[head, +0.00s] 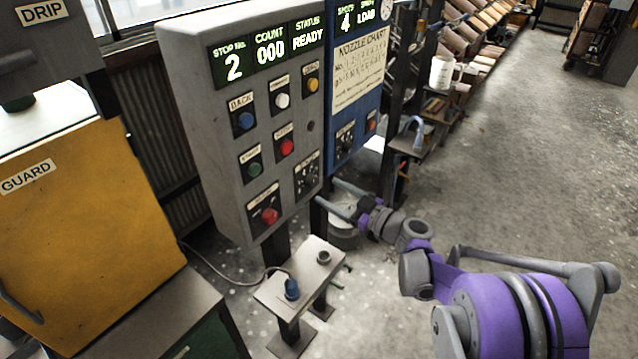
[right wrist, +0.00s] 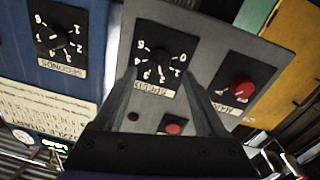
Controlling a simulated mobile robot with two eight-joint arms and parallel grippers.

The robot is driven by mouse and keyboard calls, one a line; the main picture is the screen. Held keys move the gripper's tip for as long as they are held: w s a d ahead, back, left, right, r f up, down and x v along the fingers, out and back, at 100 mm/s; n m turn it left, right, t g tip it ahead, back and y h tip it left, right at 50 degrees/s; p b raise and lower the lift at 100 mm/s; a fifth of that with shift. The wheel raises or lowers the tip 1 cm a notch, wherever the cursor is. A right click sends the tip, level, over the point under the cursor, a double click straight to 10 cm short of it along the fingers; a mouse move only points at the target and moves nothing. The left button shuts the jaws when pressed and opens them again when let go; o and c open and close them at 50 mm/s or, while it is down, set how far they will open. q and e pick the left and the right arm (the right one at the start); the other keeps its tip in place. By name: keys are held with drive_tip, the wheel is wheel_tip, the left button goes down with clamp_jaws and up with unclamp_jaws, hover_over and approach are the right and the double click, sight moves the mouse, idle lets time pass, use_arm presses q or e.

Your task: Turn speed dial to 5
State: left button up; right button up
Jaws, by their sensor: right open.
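The speed dial (head: 308,175) is a black knob on a black plate at the lower right of the grey control panel. In the right wrist view the dial (right wrist: 160,65) appears upside down, with white numbers around it and a label plate below. Its exact pointer setting is too small to tell. My right gripper (head: 326,191) is open and points at the panel just below and right of the dial in the head view. In the wrist view its fingertips (right wrist: 159,70) lie either side of the knob, apparently apart from it. My left gripper is not in view.
A small stand (head: 300,272) is below. Open floor lies to the right.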

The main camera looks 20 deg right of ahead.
sight(314, 183)
drive_tip(key=x, duration=0.5)
drive_tip(key=shift+d, duration=0.1)
clamp_jaws()
